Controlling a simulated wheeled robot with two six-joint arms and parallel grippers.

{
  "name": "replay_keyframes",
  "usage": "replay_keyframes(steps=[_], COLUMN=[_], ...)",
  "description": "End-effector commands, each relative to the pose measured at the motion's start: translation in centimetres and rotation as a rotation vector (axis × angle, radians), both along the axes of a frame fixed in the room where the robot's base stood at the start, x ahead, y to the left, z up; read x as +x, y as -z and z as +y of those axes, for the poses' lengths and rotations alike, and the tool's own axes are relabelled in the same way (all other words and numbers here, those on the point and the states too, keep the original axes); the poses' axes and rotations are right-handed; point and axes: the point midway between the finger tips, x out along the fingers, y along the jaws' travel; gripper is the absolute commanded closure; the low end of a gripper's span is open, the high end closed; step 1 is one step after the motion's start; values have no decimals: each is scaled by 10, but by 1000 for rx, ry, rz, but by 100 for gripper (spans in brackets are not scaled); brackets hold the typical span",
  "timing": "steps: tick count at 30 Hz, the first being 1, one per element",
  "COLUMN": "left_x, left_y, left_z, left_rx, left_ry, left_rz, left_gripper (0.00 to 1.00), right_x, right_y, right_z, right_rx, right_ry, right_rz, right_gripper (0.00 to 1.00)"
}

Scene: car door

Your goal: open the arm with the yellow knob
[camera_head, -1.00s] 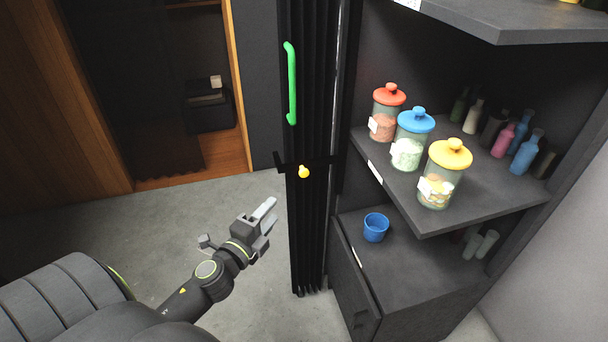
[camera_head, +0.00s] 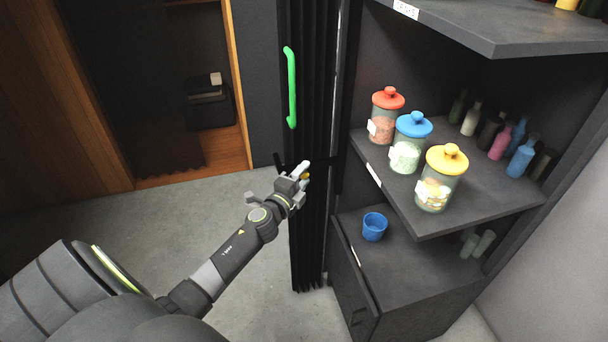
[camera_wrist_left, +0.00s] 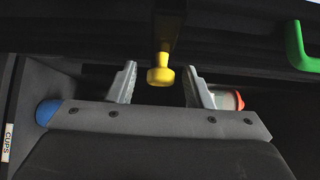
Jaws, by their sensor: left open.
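The yellow knob (camera_wrist_left: 160,75) hangs from a narrow dark arm (camera_wrist_left: 168,25) in the left wrist view. In the head view only a bit of the knob (camera_head: 306,177) shows, mostly hidden behind my left gripper (camera_head: 301,171). The dark arm (camera_head: 281,160) lies across the black pleated door (camera_head: 308,240). My left gripper is open, with one finger on each side of the knob and a visible gap to both. My right gripper is not in view.
A green handle (camera_head: 291,88) is on the door above the knob. To the right, a dark shelf (camera_head: 450,215) holds jars with red, blue and yellow lids. A blue cup (camera_head: 374,227) stands on the cabinet below. The floor at left is clear.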

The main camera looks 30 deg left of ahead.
Motion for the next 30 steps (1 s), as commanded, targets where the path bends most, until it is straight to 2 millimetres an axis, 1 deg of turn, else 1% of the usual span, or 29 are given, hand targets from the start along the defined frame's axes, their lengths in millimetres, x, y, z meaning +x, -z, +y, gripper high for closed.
replay_keyframes(steps=[1, 4, 13, 23, 24, 30], left_x=[4, 9, 10, 10, 10, 10], left_y=[0, 0, 0, 0, 0, 0], left_z=[0, 1, 1, 1, 1, 1], left_rx=[0, 1, 1, 1, 1, 0], left_ry=[0, 0, 0, -1, -1, -2], left_rz=[0, 0, 0, 1, 1, 1], left_gripper=[54, 54, 54, 97, 100, 100], right_x=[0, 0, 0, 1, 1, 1], right_y=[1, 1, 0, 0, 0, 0], right_z=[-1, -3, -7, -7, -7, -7], right_rx=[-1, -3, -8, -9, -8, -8], right_ry=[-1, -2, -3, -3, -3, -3], right_rz=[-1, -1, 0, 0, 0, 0], right_gripper=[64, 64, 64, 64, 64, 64])
